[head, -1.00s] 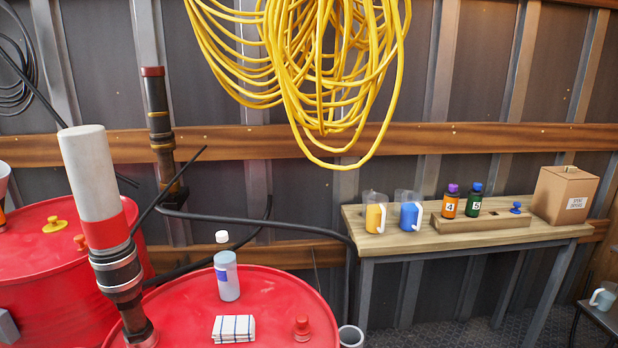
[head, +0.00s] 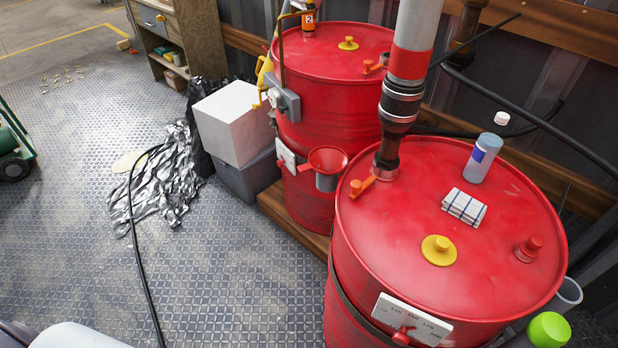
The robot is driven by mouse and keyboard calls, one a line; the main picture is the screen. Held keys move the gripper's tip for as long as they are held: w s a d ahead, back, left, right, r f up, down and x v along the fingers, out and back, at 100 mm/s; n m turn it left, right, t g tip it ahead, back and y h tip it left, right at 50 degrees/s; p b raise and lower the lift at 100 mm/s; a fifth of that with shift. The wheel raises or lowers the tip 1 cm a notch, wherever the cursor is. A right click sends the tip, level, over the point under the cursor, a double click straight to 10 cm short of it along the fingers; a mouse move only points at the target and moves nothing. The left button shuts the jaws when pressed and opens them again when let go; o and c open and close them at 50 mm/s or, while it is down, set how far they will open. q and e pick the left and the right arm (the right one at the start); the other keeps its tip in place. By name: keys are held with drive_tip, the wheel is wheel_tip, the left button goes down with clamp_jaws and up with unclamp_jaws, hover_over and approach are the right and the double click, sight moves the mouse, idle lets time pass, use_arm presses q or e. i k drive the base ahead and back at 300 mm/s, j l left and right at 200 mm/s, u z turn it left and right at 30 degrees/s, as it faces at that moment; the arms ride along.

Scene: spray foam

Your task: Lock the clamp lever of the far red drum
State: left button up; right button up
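The far red drum (head: 322,123) stands at the top middle of the head view, behind the near red drum (head: 450,215). A small orange lever (head: 374,67) sits at the right of the far drum's lid, partly behind the pump tube. A similar orange lever (head: 362,186) sits by the tube's foot on the near drum. I cannot tell whether either is locked. The far drum has a yellow cap (head: 348,43) on its lid, a grey box (head: 285,103) and a white plate (head: 287,158) on its side. Neither of my grippers is in view.
A red funnel (head: 328,160) stands between the drums. The near lid carries a bottle (head: 482,158), striped cloth (head: 464,207) and yellow cap (head: 439,250). A white box (head: 231,122) and crumpled foil (head: 165,180) lie left.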

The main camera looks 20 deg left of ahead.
sight(357, 187)
drive_tip(key=i+j, duration=0.1)
drive_tip(key=j, duration=0.35)
drive_tip(key=i+j, duration=0.1)
drive_tip(key=j, duration=0.35)
drive_tip(key=i+j, duration=0.1)
drive_tip(key=j, duration=0.4)
drive_tip(key=i+j, duration=0.1)
drive_tip(key=j, duration=0.35)
drive_tip(key=z, duration=2)
